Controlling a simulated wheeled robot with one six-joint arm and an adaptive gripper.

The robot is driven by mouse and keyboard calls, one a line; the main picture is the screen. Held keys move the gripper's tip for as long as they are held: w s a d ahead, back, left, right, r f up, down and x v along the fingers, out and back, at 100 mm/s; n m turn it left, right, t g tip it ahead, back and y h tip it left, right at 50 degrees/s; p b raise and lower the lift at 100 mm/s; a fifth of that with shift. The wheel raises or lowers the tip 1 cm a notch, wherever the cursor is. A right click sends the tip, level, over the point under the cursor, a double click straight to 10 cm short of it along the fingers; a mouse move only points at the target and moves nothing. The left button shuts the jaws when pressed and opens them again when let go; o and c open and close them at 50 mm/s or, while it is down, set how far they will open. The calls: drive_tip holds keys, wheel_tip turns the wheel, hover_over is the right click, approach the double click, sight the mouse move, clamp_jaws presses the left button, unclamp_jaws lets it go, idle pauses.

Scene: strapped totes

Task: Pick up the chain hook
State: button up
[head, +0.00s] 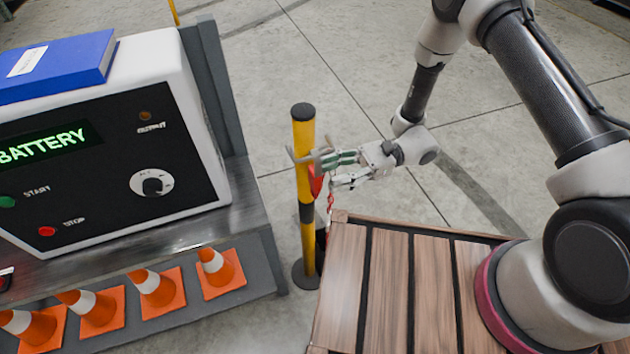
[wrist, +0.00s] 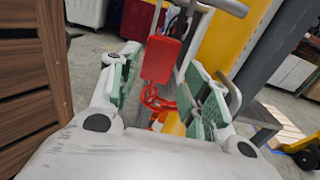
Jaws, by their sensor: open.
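The chain hook shows as a red block (wrist: 163,60) with a red chain (wrist: 155,98) below it in the wrist view. It hangs beside the yellow post (head: 304,190), by the grey prongs at the post's side. In the head view the red piece (head: 316,183) is partly hidden by my fingers. My gripper (head: 336,171) is open, reaching leftward to the post. In the wrist view the red block appears between my two green-padded fingers (wrist: 168,82), with gaps on both sides. I cannot tell whether either finger touches it.
A wooden slatted surface (head: 342,285) lies in front of the post. A bench with a white battery box (head: 188,120) and a blue binder (head: 75,60) stands left. Several orange cones (head: 222,270) line its lower shelf. Open concrete floor lies behind the post.

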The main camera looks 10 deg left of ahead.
sight(315, 180)
drive_tip(key=x, duration=0.5)
drive_tip(key=shift+s+f, duration=0.1)
drive_tip(key=shift+s, duration=0.1)
drive_tip(key=c, duration=0.9)
drive_tip(key=shift+o, duration=0.2)
